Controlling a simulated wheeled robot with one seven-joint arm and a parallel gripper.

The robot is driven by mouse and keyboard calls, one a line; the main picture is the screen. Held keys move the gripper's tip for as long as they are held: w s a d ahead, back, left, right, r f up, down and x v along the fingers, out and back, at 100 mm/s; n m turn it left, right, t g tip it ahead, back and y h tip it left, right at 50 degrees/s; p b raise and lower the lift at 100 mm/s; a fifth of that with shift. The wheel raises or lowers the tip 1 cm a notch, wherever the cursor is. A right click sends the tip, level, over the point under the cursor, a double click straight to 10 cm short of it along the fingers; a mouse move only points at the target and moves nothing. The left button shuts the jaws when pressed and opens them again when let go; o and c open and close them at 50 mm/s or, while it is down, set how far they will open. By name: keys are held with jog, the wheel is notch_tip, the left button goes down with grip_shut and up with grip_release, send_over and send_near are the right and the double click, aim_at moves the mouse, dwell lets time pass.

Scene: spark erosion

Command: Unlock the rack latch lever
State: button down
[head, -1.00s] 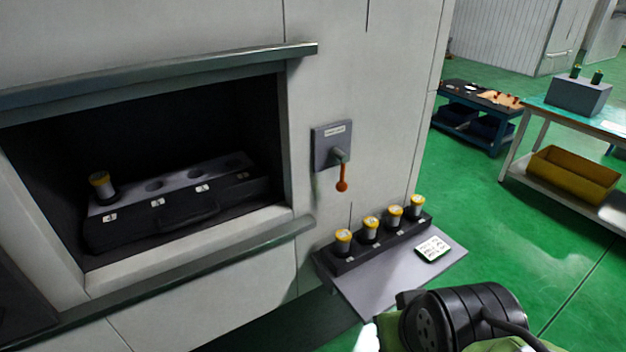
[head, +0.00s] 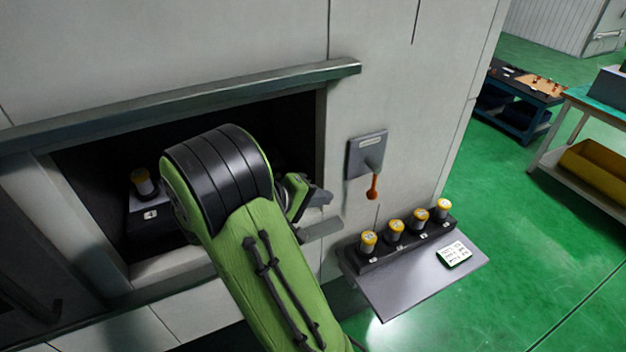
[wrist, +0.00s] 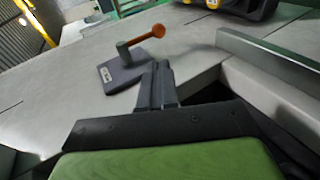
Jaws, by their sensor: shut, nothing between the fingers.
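The rack latch lever (head: 373,186) has an orange knobbed handle that hangs down from a grey plate (head: 366,150) on the machine's front wall, right of the opening. In the wrist view the orange lever (wrist: 146,38) and its grey plate (wrist: 122,74) show just beyond my fingers. My gripper (head: 325,197) is in front of the opening's right edge, left of the lever and apart from it. In the wrist view my gripper (wrist: 158,70) has its fingers together, with nothing between them.
The machine opening holds a dark rack (head: 150,222) with one yellow-capped holder (head: 142,182); my arm hides most of it. Below the lever, a shelf (head: 415,285) bears several yellow-capped holders in a dark block (head: 405,240) and a label card (head: 454,254). A ledge runs above the opening (head: 190,102).

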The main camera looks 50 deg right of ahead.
send_near(368, 194)
jog(key=x, duration=0.7)
jog(key=shift+a, duration=0.1)
dwell(0.4)
